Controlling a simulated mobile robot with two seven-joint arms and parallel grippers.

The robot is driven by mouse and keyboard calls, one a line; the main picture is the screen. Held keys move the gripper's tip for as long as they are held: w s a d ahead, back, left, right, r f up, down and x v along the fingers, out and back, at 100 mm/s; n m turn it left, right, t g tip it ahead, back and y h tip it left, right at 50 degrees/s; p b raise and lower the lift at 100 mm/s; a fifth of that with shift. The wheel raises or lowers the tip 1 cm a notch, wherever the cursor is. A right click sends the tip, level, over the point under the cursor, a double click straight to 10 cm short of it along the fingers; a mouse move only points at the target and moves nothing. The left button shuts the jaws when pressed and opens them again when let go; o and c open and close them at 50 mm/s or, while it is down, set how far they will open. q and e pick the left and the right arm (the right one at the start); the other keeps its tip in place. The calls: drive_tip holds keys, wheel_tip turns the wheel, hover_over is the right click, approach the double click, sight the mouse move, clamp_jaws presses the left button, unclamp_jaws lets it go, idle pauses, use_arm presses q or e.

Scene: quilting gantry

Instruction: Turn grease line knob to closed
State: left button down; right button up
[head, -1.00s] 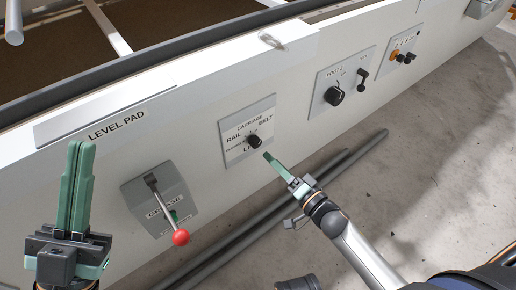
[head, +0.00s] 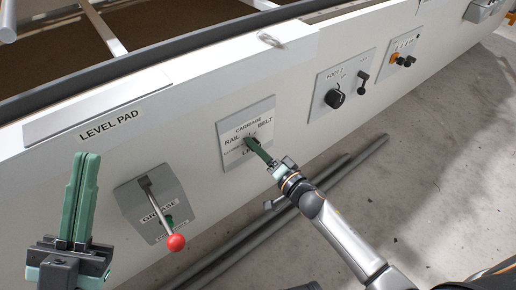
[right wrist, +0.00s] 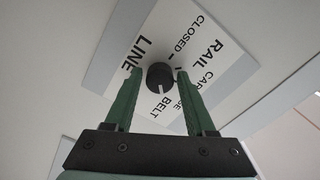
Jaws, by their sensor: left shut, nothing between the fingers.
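The grease line knob (right wrist: 158,76) is a small round black knob on a pale label plate (head: 234,112) marked CARRIAGE, RAIL, BELT, LINE and CLOSED. In the right wrist view its white mark points toward BELT. In the head view the knob is largely hidden behind my right gripper (head: 249,141). My right gripper is open, its green fingers on either side of the knob; I cannot tell if they touch it. My left gripper (head: 86,156) is shut and empty, upright at the lower left, away from the knob.
A grey GREASE lever box (head: 133,208) with a red-balled lever (head: 176,242) sits left of the plate. A black knob (head: 334,98) and switches are on panels to the right. Grey pipes (head: 330,180) lie on the floor below.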

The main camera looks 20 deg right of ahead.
clamp_jaws()
idle(0.5)
drive_tip(key=shift+d+n+p, duration=0.1)
drive_tip(key=shift+n+p, duration=1.6)
drive_tip(key=shift+n, duration=11.7)
